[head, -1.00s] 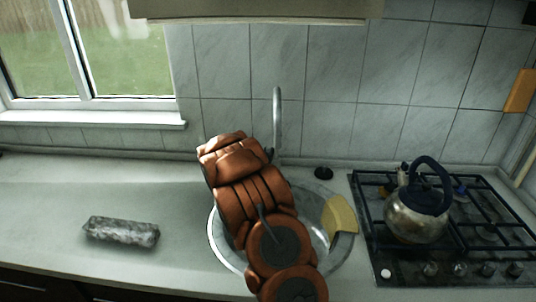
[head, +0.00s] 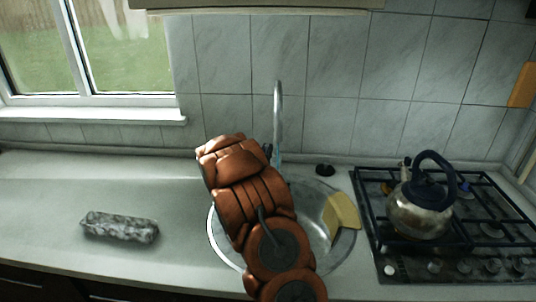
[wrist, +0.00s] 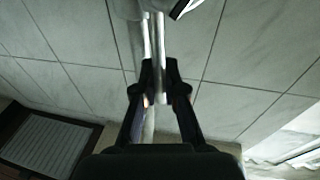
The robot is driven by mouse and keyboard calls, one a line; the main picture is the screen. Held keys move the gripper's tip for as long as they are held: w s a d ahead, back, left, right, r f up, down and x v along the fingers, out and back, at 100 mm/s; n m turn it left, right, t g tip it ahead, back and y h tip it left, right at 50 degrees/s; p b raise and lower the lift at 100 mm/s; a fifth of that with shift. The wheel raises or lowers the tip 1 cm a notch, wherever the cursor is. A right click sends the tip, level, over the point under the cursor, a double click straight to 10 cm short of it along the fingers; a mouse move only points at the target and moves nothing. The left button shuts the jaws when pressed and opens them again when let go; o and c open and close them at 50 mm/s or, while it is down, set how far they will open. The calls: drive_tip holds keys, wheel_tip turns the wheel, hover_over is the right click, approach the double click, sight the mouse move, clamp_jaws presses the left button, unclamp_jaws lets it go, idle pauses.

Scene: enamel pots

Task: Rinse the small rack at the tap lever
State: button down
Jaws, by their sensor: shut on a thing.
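The tap (head: 278,115) stands upright behind the sink (head: 343,262), and a pale bluish streak, looking like water, shows low beside it. In the wrist view my gripper (wrist: 158,75) has its fingertips shut around a slim pale metal bar (wrist: 160,35), which looks like the tap lever. In the head view my arm hides the gripper and the lever. No clear rack shape shows. A grey mottled oblong block (head: 119,227) lies on the counter left of the sink and may be the small rack; I cannot tell. My gripper is well apart from it.
A yellow cloth or sponge (head: 342,212) lies at the sink's right side. A kettle with a dark handle (head: 420,214) stands on the gas hob (head: 385,262) at right. A small black round thing (head: 325,170) sits behind the sink. The counter (head: 50,200) at left is mostly clear.

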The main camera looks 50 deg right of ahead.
drive_tip(key=c, duration=1.2)
unclamp_jaws()
drive_tip(key=v, duration=1.2)
drive_tip(key=shift+a, duration=0.1)
drive_tip(key=shift+w, duration=0.1)
